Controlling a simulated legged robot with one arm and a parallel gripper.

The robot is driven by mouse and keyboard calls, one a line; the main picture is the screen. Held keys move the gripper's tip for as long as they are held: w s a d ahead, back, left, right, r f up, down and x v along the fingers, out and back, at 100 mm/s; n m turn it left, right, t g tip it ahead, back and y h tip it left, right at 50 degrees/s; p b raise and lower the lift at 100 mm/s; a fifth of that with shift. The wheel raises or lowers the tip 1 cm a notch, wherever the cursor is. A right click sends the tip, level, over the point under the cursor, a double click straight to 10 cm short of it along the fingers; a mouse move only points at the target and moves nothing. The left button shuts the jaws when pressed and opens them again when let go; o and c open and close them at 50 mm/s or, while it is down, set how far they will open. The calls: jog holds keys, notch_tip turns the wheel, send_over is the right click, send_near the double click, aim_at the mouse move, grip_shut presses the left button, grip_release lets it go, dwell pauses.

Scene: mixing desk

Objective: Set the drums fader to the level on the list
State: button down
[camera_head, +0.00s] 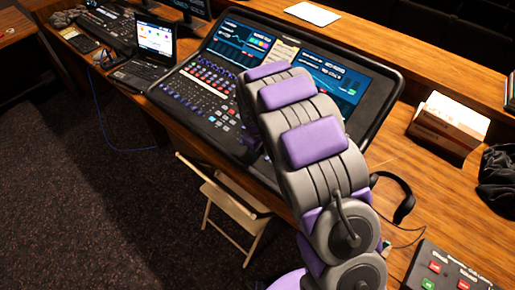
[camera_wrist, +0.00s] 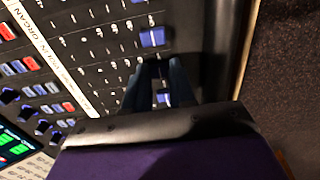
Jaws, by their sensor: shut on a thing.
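The mixing desk (camera_head: 208,92) has rows of coloured buttons and faders, with two lit screens behind them. My arm covers its right part in the head view, and my gripper is hidden there. In the wrist view my gripper (camera_wrist: 161,84) has its two dark fingers down on the fader panel, closed around a small blue fader cap (camera_wrist: 162,98). Another blue fader cap (camera_wrist: 152,37) sits clear of the fingers, above them in the picture. A white label strip (camera_wrist: 40,42) reads ORGAN at one end; I cannot read the drums label or the list's level.
A laptop (camera_head: 153,46) stands left of the desk. A pale sheet (camera_head: 283,50) lies between the screens, and a white paper (camera_head: 312,13) lies on the back ledge. Headphones (camera_head: 404,207), a box (camera_head: 450,120) and a button panel (camera_head: 447,270) are at right. A folding chair (camera_head: 228,200) stands in front.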

jog(key=w+d+p, duration=0.1)
jog(key=w+d, duration=0.1)
jog(key=shift+w+d+r, duration=0.1)
jog(key=shift+w+d, duration=0.2)
jog(key=c, duration=1.3)
grip_release()
jog(key=shift+s, duration=0.1)
jog(key=shift+c, duration=0.2)
jog(key=o, duration=0.4)
jog(key=shift+d+r, duration=0.1)
jog(key=shift+d, duration=0.15)
jog(key=shift+a+r, duration=0.1)
jog(key=shift+a, duration=0.2)
jog(key=shift+a+r, duration=0.15)
jog(key=shift+r, duration=0.1)
jog(key=r, duration=0.5)
jog(key=r+p, duration=0.1)
jog(key=r, duration=0.5)
jog(key=s+r+p, duration=0.1)
jog(key=r, duration=0.4)
jog(key=shift+a+r, duration=0.25)
jog(key=shift+a, duration=0.05)
